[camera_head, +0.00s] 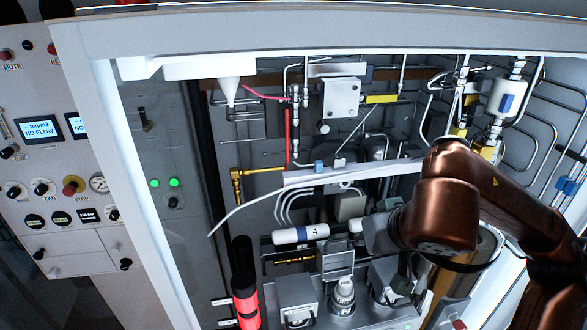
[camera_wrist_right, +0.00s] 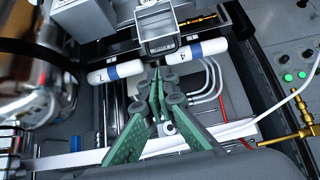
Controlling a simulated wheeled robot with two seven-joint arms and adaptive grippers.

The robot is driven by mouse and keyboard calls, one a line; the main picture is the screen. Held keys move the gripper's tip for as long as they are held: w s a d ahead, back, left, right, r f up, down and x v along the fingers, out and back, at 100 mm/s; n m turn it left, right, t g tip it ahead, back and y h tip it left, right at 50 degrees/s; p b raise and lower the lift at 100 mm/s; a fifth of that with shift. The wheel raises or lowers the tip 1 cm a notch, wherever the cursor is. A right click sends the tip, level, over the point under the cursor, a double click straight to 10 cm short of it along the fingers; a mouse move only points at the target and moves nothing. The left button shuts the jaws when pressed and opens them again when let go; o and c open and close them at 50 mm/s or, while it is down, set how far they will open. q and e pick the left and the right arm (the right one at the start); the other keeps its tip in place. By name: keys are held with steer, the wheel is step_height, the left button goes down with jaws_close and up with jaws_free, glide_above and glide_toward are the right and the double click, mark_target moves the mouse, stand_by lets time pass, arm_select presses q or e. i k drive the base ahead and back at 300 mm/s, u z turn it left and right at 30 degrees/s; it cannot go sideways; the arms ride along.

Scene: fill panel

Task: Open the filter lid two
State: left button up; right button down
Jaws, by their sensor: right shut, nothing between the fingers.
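My right gripper (camera_wrist_right: 158,85) has its green fingers together and empty in the right wrist view. Its tips lie just in front of the white tubes, below a grey frame (camera_wrist_right: 150,18); contact cannot be told. In the head view my copper wrist hides much of the gripper. A grey, framed lid-like plate (camera_head: 338,258) stands raised behind a small white bottle (camera_head: 343,292). Grey boxy housings stand on both sides, left (camera_head: 296,293) and right (camera_head: 388,280). I see no readable number two, so I cannot tell which is lid two. My left gripper is not in view.
A white tube marked 4 (camera_head: 301,234) lies left of my wrist. A loose white hose (camera_head: 250,203) arcs across the cabinet. Yellow fittings and pipes crowd the back. A red-lit cylinder (camera_head: 246,300) stands at the lower left. The cabinet's white frame (camera_head: 148,220) borders the opening.

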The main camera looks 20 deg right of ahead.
mark_target(335, 253)
steer(key=z, duration=0.05)
steer(key=k, duration=1.5)
steer(key=u, duration=0.05)
